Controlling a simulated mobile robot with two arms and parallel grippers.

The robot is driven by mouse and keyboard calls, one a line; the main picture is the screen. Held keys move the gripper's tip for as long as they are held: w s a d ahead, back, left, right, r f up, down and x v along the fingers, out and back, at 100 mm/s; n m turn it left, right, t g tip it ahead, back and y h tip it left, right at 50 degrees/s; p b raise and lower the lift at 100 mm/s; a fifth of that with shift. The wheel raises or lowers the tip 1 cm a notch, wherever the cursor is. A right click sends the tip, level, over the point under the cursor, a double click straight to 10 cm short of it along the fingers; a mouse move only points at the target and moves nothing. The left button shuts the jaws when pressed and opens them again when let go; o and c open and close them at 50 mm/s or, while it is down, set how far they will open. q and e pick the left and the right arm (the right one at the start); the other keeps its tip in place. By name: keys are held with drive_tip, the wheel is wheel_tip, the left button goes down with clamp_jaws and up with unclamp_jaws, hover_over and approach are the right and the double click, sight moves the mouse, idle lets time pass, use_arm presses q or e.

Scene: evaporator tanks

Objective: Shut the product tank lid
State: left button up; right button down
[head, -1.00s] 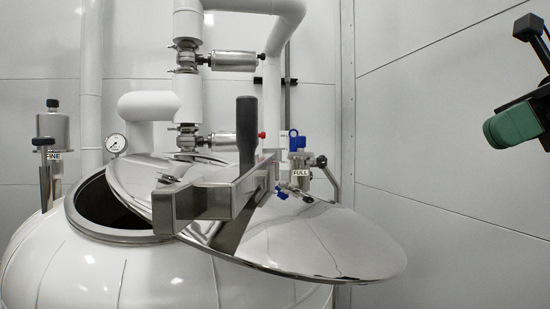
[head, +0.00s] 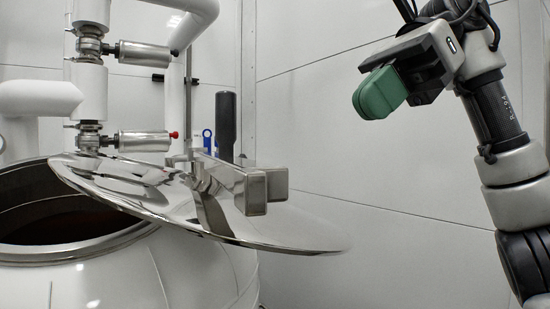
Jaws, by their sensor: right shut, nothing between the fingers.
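The product tank (head: 150,275) is a white rounded vessel at the lower left. Its round opening (head: 45,215) is dark inside and uncovered over most of its visible width. The polished steel lid (head: 140,185) is swung out to the right of the opening, overhanging the tank's right side. A steel bar bracket (head: 240,185) lies across the lid, with a dark upright handle (head: 225,125) behind it. My right gripper (head: 378,95), with green fingertips, is shut and empty. It is up and to the right of the lid, apart from it. My left gripper is not in view.
White pipes with steel valves (head: 140,142) rise behind the opening at the left. A blue-handled fitting (head: 208,140) stands behind the lid. Grey panelled walls (head: 330,150) close off the back and right. The space between the lid and my right arm is clear.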

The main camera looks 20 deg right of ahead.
drive_tip(key=x, duration=0.8)
drive_tip(key=shift+w+a+f, duration=0.1)
drive_tip(key=shift+a+f, duration=0.1)
drive_tip(key=shift+a, duration=0.15)
drive_tip(key=shift+a+r, duration=0.3)
drive_tip(key=shift+a, duration=0.4)
drive_tip(key=shift+s+a+f+p, duration=0.1)
drive_tip(key=shift+s+a+p, duration=0.15)
drive_tip(key=shift+a+p, duration=0.45)
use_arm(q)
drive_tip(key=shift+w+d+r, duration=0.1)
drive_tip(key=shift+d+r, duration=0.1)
use_arm(e)
drive_tip(key=shift+a, duration=0.3)
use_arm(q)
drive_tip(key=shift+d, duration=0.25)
